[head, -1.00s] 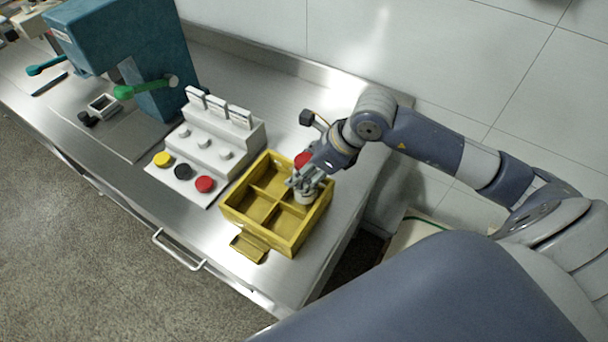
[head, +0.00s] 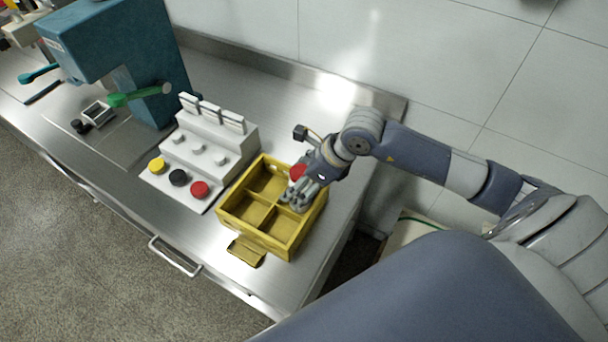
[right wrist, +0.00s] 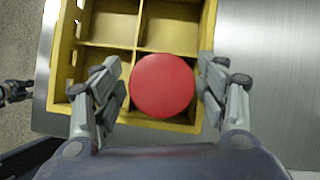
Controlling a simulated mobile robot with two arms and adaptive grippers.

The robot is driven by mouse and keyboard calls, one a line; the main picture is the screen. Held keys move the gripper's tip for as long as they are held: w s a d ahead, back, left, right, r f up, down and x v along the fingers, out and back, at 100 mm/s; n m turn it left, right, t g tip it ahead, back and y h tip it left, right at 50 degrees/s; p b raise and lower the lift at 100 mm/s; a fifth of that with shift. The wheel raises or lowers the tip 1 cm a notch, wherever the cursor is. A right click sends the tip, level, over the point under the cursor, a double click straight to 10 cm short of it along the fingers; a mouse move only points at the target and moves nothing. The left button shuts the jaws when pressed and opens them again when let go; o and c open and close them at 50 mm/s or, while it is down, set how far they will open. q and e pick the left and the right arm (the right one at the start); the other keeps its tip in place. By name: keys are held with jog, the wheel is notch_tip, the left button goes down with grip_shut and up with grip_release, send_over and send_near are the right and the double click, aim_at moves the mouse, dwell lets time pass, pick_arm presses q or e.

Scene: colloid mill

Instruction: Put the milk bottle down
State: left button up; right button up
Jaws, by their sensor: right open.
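The milk bottle shows its round red cap (right wrist: 162,85) in the right wrist view, between my right fingers. In the head view its cap (head: 298,171) shows above my right gripper (head: 297,197), and its body is mostly hidden by the fingers. The bottle seems upright in the right-hand compartment of a yellow divided crate (head: 287,243); its base is hidden. My right gripper (right wrist: 162,88) is open, with a finger on each side of the cap and a gap visible. My left gripper is not in the head view.
The crate's other compartments look empty. A white stepped stand (head: 208,150) with yellow, black and red round pieces is left of it. A teal machine (head: 115,60) with a green handle stands farther left. Bare steel counter (head: 345,130) lies behind the crate.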

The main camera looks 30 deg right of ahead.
jog(key=b+v, duration=0.3)
jog(key=v, duration=0.9)
